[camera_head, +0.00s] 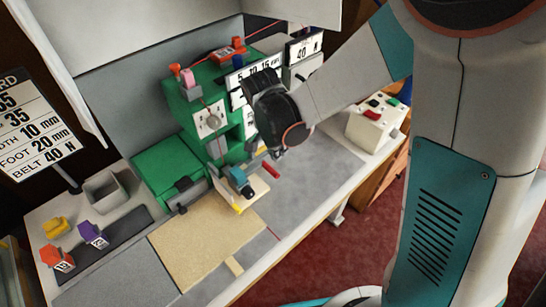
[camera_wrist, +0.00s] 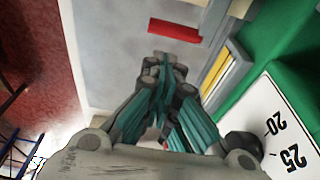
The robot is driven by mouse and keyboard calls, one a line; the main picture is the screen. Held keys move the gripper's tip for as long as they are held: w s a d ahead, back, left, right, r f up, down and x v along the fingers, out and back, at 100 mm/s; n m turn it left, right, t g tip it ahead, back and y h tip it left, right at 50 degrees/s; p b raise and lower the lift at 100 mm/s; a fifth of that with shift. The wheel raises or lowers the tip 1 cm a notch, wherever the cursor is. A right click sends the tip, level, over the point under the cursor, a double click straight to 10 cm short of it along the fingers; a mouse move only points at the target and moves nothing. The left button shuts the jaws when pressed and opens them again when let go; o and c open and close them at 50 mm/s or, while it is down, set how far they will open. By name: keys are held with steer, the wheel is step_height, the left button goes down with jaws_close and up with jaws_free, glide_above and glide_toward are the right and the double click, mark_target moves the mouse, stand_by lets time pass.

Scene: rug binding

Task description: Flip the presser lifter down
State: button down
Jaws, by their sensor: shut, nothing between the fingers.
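The green binding machine (camera_head: 180,105) stands on the workbench. A small red bar (camera_head: 271,169) shows at its working end, right of the blue-grey presser part (camera_head: 240,181). This bar may be the presser lifter; I cannot tell for sure. In the wrist view a red bar (camera_wrist: 174,31) lies ahead of the fingertips, over grey bench. My gripper (camera_head: 276,153) hangs just above the red bar in the head view, foreshortened behind my dark wrist. The wrist view shows my gripper (camera_wrist: 160,60) with its fingers together and empty, apart from the bar in the picture.
A tan fabric piece (camera_head: 205,245) lies on the bench in front of the machine. Purple (camera_head: 92,234), orange (camera_head: 57,258) and yellow (camera_head: 54,227) blocks stand at left near a grey bin (camera_head: 104,190). A control box (camera_head: 377,121) with coloured buttons stands at right.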

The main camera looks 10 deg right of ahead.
steer(key=p+v, duration=0.3)
steer(key=v, duration=0.6)
steer(key=shift+r, duration=0.25)
